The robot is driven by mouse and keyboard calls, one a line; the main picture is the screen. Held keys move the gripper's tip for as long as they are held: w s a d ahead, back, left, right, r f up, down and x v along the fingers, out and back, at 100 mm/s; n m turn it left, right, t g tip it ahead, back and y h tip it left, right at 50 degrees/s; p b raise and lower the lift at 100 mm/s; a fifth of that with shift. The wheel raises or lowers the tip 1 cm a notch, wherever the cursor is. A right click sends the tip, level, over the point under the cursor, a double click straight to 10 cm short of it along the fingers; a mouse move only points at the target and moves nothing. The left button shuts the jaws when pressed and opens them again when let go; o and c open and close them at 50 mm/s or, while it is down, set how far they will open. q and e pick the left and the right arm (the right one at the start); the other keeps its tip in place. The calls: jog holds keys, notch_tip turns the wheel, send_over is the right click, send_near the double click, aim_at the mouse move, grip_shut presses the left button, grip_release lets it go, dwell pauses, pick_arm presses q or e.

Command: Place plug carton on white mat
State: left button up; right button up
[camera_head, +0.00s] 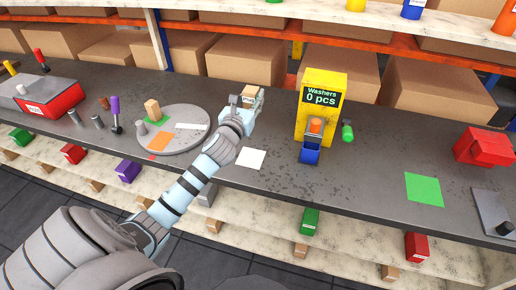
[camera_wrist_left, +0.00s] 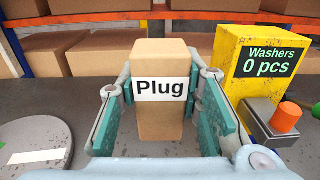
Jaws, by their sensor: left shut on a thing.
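The plug carton (camera_wrist_left: 161,112) is a small brown box with a white "Plug" label, upright between the fingers in the left wrist view. In the head view the carton (camera_head: 251,91) shows at the end of my left arm. My left gripper (camera_head: 243,101) is shut on it, with a teal finger pad on each side; the gripper also shows in the left wrist view (camera_wrist_left: 165,115). The white mat (camera_head: 251,158) lies flat and bare on the grey bench, below and slightly right of the gripper in the head view. My right gripper is not in view.
A yellow washers dispenser (camera_head: 316,110) reading "0 pcs" stands right of the gripper. A round grey turntable (camera_head: 172,146) with a small wooden block (camera_head: 152,109) lies to the left. A green mat (camera_head: 424,189) and red box (camera_head: 484,147) are farther right.

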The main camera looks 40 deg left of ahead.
pick_arm(q)
jog(key=f+b, duration=0.1)
jog(key=f, duration=0.1)
jog(key=w+f, duration=0.1)
jog(key=f, duration=0.1)
jog(key=shift+d+f+b, duration=0.2)
jog(key=shift+b, duration=0.2)
jog(key=f+b, duration=0.3)
jog(key=f, duration=0.2)
jog(key=s+f+b, duration=0.1)
jog(key=f+b, duration=0.3)
jog(key=f, duration=0.1)
jog(key=f+b, duration=0.3)
jog(key=f, duration=0.2)
jog(key=shift+s+a+f+b, duration=0.25)
jog(key=shift+s+f+b, duration=0.1)
jog(key=shift+f+b, duration=0.05)
jog(key=shift+s+r, duration=0.15)
jog(key=shift+r, duration=0.25)
jog(key=shift+f, duration=0.25)
jog(key=o, duration=1.2)
jog(key=shift+c, duration=0.2)
jog(key=shift+o, duration=0.2)
jog(key=shift+r, duration=0.1)
